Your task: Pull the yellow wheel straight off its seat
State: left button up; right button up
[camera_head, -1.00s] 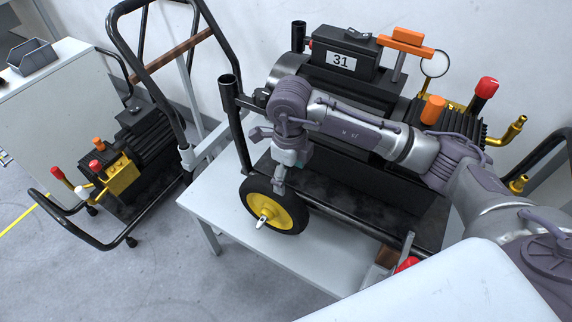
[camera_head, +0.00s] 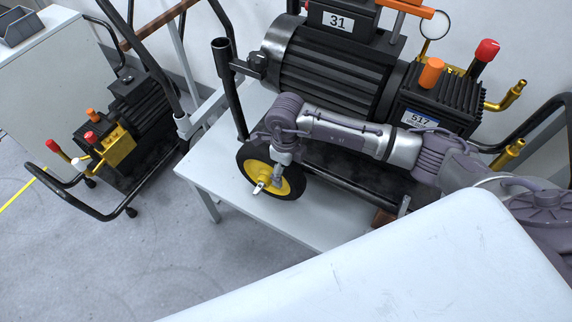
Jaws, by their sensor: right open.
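The yellow wheel (camera_head: 254,168) has a yellow hub and a black tyre. It stands upright at the lower left corner of the black cart frame, by the light table top. A small silver piece (camera_head: 261,187) sticks out of the hub's front. My right gripper (camera_head: 276,181) is open, pointing down in front of the hub, and covers part of the wheel's upper right. Its fingertips are close to the hub; I cannot tell whether they touch it. My left gripper is not in view.
The large black machine labelled 31 (camera_head: 316,72) stands behind my right arm. A white surface (camera_head: 400,265) fills the lower right. A second black cart (camera_head: 128,106) stands at the left. Floor (camera_head: 150,262) is clear at lower left.

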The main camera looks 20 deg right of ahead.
jog(key=shift+c, duration=1.1)
grip_shut()
jog(key=shift+a, duration=0.1)
jog(key=shift+s+a+r+p, duration=0.1)
jog(key=shift+s+a+p, duration=0.25)
jog(key=shift+s+a, duration=0.45)
jog(key=shift+a, duration=0.25)
jog(key=shift+s+a+p, duration=0.35)
jog(key=shift+s+a, duration=0.3)
jog(key=shift+a, duration=0.2)
